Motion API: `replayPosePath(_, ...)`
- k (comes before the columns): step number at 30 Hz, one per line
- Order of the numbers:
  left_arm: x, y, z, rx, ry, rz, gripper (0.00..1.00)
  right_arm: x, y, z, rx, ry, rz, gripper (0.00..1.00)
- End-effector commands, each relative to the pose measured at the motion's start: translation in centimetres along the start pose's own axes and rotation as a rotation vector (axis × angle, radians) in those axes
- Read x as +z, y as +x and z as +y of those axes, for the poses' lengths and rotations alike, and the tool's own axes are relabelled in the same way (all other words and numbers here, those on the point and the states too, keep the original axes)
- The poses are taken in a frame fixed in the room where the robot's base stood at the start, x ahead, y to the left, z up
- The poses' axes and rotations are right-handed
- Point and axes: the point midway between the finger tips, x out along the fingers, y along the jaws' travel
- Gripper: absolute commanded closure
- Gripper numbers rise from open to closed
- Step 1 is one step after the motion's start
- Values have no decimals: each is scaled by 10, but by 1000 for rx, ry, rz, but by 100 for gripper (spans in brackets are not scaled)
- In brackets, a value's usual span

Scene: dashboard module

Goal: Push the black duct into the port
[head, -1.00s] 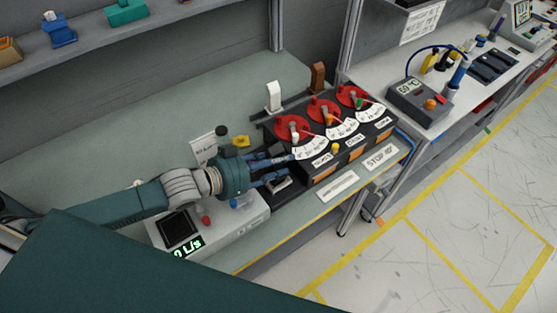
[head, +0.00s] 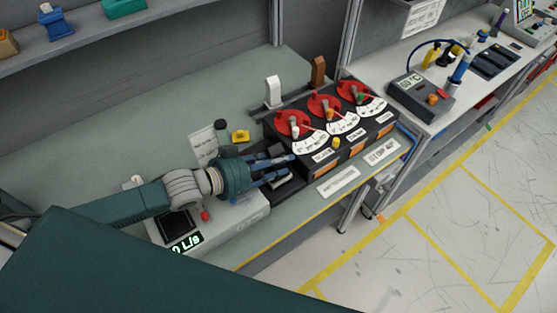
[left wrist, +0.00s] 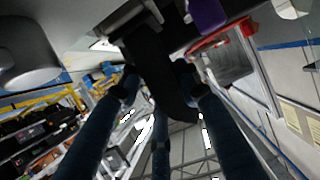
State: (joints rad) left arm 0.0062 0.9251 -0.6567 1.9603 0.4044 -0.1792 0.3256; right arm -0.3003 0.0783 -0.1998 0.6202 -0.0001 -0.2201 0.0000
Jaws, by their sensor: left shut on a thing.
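The dashboard module (head: 300,160) is a black box with three red dials on the bench. My left gripper (head: 285,167) is at its near left end, its blue fingers pointing right. In the left wrist view, the black duct (left wrist: 155,62) sits between the fingers of my left gripper (left wrist: 158,85), which are shut on it. The duct's upper end meets a grey bracket-like part (left wrist: 133,20); whether it is inside the port cannot be told. In the head view the fingers largely hide the duct and the port. My right gripper is not in view.
A flow meter box (head: 187,243) reading 0 L/s stands below my left wrist. A small yellow part (head: 240,136) lies behind the gripper.

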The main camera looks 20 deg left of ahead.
Motion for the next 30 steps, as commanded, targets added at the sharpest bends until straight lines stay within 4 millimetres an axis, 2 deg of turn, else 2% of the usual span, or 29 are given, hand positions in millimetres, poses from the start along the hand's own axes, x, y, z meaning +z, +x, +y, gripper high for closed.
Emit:
replayPosePath(2,2,1,0,0,0,1,93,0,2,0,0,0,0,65)
replayPosePath(3,1,1,0,0,0,1,59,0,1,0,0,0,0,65)
replayPosePath(5,1,1,0,0,0,1,47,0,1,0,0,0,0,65)
replayPosePath(6,1,1,0,0,0,1,44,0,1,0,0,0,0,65)
replayPosePath(17,3,-5,0,0,-1,-2,44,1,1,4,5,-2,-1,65)
replayPosePath(20,4,-17,0,-1,0,-5,44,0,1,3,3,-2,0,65)
replayPosePath(30,5,-75,1,0,-2,-6,44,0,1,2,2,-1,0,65)
